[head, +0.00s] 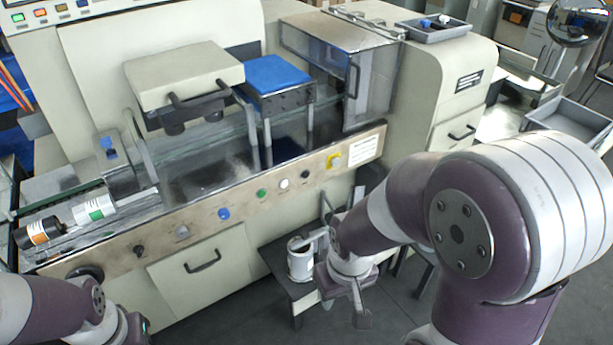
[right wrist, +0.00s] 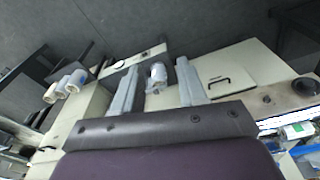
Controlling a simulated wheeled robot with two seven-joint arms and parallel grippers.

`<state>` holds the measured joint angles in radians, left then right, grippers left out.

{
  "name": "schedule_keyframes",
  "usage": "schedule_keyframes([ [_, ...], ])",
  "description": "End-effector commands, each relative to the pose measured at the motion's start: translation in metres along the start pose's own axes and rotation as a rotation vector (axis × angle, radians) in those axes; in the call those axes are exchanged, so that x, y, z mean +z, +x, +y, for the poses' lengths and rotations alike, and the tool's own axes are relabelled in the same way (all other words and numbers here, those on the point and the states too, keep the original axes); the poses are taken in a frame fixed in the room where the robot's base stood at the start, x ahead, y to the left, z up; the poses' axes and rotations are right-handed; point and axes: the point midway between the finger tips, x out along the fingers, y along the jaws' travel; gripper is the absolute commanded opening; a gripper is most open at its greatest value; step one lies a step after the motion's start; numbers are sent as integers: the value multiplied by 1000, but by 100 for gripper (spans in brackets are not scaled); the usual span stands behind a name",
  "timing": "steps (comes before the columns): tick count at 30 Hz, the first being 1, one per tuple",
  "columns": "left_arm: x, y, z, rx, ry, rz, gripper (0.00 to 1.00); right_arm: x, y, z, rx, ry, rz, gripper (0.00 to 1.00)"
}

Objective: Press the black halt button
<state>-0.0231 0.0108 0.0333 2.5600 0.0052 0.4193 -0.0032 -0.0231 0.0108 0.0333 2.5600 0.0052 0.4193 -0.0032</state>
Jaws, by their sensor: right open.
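A small black button (head: 305,174) sits on the metal front panel (head: 355,150) of the flow wrapper, between a white button (head: 284,184) and a yellow-ringed control (head: 333,161). A second black control (head: 139,251), like a knob, is at the panel's left part. I cannot read which one is labelled halt. My right gripper (head: 343,303) is open and empty, below and in front of the panel, apart from the buttons. Its two fingers (right wrist: 157,82) show spread in the right wrist view. My left arm enters at lower left; its fingers are out of the picture.
A white cylindrical container (head: 300,263) stands on a low dark stand (head: 275,252) just left of my right gripper. Green (head: 261,193) and blue (head: 223,213) buttons line the panel. Rolls (head: 93,208) lie at the machine's left end. The floor in front is clear.

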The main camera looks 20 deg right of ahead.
Motion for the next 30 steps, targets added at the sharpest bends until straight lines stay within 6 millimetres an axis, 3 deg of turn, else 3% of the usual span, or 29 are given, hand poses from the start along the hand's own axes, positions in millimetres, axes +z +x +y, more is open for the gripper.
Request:
schedule_keyframes([
  [1,0,0,0,0,0,0,0,0,0,0,0,0,0,26],
  [3,0,0,0,0,0,0,0,0,0,0,0,0,0,4],
  [4,0,0,0,0,0,0,0,0,0,0,0,0,0,0],
  [30,0,0,0,0,0,0,0,0,0,0,0,0,0,0],
])
